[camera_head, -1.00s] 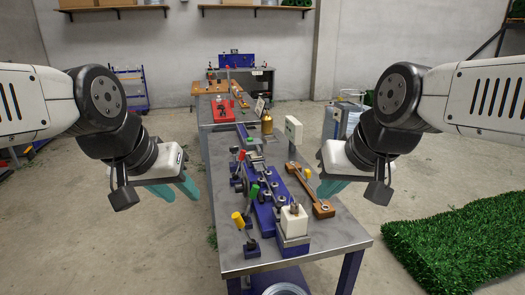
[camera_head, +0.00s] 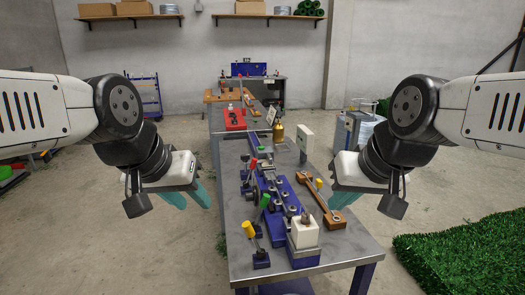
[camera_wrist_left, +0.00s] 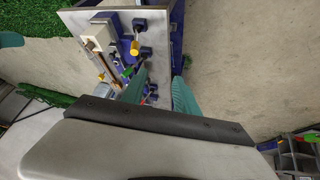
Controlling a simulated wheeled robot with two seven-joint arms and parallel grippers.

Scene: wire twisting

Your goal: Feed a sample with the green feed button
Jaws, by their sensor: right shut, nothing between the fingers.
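No green feed button can be made out for sure. A green-handled lever (camera_head: 264,201) stands on the blue-based machine (camera_head: 278,204) on the steel bench (camera_head: 345,245). A small green spot (camera_head: 262,148) shows further back on the machine, too small to identify. My left gripper (camera_head: 190,198) hangs left of the bench, over the floor, empty; its teal fingers (camera_wrist_left: 160,85) stand apart in the left wrist view. My right gripper (camera_head: 342,197) is shut and empty by the bench's right side, near a wooden bar (camera_head: 320,200).
A yellow-handled lever (camera_head: 248,229) and a white block (camera_head: 304,232) stand at the bench's near end. A pale upright box (camera_head: 306,138) and a brass bottle (camera_head: 277,134) stand further back. Green turf (camera_head: 460,250) lies right; the floor on the left is mostly clear.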

